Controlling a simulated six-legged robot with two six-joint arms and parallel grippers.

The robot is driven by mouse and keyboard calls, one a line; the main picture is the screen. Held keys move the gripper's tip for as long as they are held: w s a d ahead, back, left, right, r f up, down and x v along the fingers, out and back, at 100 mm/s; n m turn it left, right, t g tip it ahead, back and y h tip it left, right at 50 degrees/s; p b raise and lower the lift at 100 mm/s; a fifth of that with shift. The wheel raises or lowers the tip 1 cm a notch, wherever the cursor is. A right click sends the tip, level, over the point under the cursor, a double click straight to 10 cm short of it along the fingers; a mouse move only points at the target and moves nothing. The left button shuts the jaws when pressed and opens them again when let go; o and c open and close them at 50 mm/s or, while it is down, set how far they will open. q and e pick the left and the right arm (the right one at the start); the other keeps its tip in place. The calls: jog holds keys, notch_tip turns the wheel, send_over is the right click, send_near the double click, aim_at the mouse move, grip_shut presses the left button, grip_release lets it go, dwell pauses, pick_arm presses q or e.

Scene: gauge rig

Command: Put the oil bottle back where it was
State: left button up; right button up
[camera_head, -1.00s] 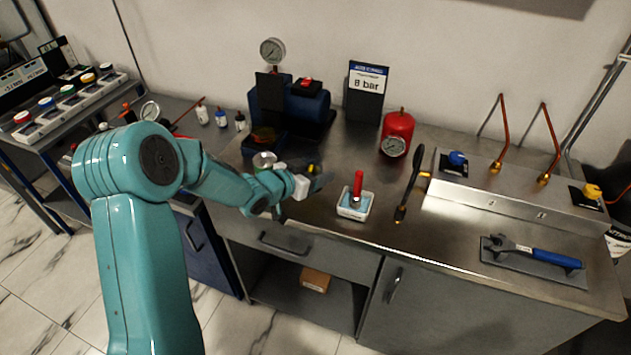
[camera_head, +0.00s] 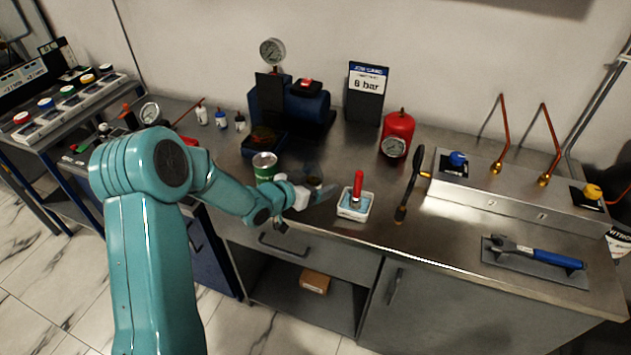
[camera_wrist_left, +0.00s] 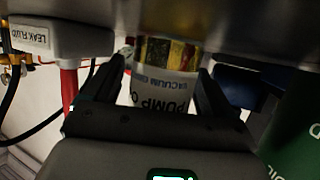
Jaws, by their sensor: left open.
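The oil bottle (camera_wrist_left: 165,85), labelled vacuum pump oil, has a yellow and dark band and a pale label. In the left wrist view it stands between my two finger pads, against the steel bench top. My left gripper (camera_wrist_left: 162,95) is open, with a finger on each side of the bottle. In the head view the left gripper (camera_head: 318,192) is at the bench's front part, left of the white tray. There the bottle (camera_head: 315,182) shows only as a small dark shape, partly hidden by the gripper. My right gripper is not in view.
A green can (camera_head: 265,168) stands just left of my gripper. A white leak fluid tray (camera_head: 356,205) with a red-handled brush stands close on the right. A pump (camera_head: 295,105) and a red tank (camera_head: 398,135) stand behind. Small bottles (camera_head: 221,119) stand at the back left.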

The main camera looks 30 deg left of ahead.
pick_arm(q)
jog(key=shift+r+p, duration=0.25)
jog(key=shift+p, duration=0.05)
jog(key=b+v, duration=0.1)
jog(key=v, duration=1)
jog(key=shift+s+a, duration=0.1)
jog(key=shift+s, duration=0.3)
jog(key=shift+s, duration=0.1)
